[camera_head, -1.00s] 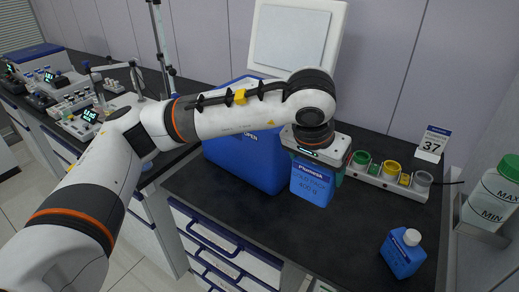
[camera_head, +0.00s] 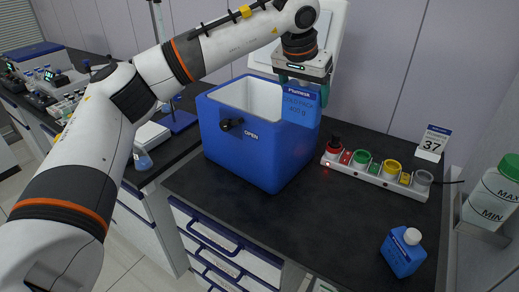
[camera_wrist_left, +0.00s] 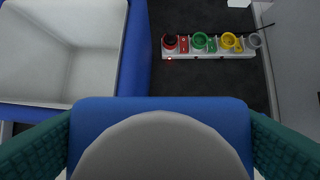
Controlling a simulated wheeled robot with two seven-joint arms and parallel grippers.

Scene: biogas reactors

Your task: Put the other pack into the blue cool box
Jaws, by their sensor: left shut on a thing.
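The blue cool box (camera_head: 252,150) stands on the dark bench with its white lid (camera_head: 333,40) raised behind it. Its white inside also shows in the left wrist view (camera_wrist_left: 60,60), and the visible part is empty. My left gripper (camera_head: 303,84) is shut on a blue cold pack (camera_head: 300,106) marked 400 g, held upright and raised near the box's right rim. In the left wrist view the held pack (camera_wrist_left: 160,105) shows its pale round cap. A second blue pack or bottle with a white cap (camera_head: 404,254) stands on the bench at the right front. My right gripper is not in view.
A white rack (camera_head: 375,175) with red, green and yellow cups stands right of the box. A card marked 37 (camera_head: 433,142) is behind it. A green-capped bottle (camera_head: 494,192) is at the right edge. The bench front middle is clear.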

